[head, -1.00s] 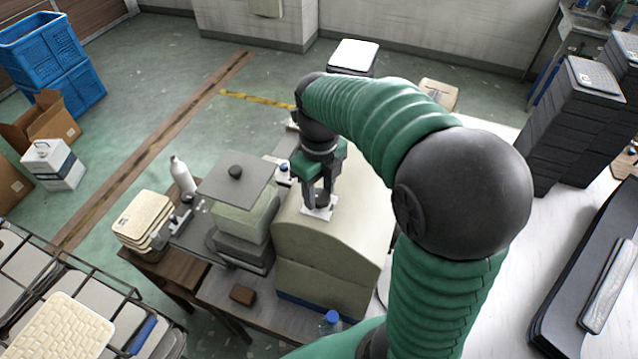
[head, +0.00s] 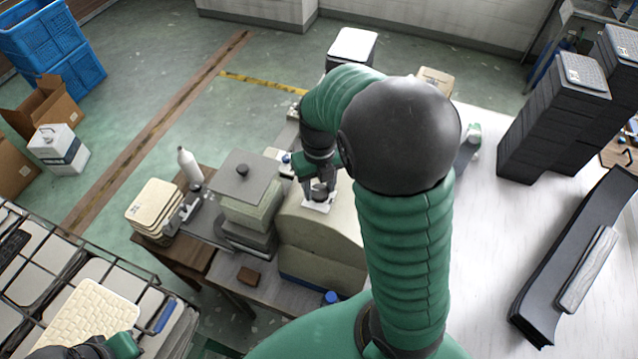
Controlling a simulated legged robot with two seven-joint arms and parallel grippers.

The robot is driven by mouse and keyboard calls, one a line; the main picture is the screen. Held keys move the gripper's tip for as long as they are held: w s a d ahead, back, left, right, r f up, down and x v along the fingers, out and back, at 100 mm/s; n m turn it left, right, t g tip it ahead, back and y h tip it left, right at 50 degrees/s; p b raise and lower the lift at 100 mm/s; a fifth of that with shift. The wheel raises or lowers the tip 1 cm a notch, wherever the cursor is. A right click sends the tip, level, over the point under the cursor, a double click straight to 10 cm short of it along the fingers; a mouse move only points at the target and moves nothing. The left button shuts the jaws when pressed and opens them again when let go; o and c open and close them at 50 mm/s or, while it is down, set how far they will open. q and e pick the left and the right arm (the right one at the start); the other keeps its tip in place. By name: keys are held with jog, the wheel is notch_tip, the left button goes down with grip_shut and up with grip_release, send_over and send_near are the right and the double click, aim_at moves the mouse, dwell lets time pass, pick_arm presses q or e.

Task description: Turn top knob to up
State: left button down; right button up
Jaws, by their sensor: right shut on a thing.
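A small white plate (head: 318,206) with a dark knob sits on top of the cream, rounded machine (head: 322,228) in the middle. My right gripper (head: 319,194) points down over this plate, with its dark fingers shut on the knob. The fingers hide most of the knob, so I cannot tell which way it is turned. Part of my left gripper (head: 118,346), green and black, shows at the bottom left edge, above the rack. Its fingers cannot be made out.
A white bottle (head: 189,166) and stacked cream trays (head: 155,207) stand further left. A wire rack (head: 70,250) fills the bottom left. Tall black stacks (head: 552,125) stand at right on the white table.

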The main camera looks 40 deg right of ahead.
aim_at(318, 190)
jog(key=o, duration=1.2)
jog(key=shift+o, duration=0.9)
jog(key=shift+w, duration=0.1)
notch_tip(318, 190, up, 3)
jog(key=shift+r, duration=0.1)
notch_tip(318, 190, up, 13)
jog(key=p, duration=0.6)
jog(key=shift+r, duration=0.2)
jog(key=shift+w+d, duration=0.1)
jog(key=shift+f, duration=0.1)
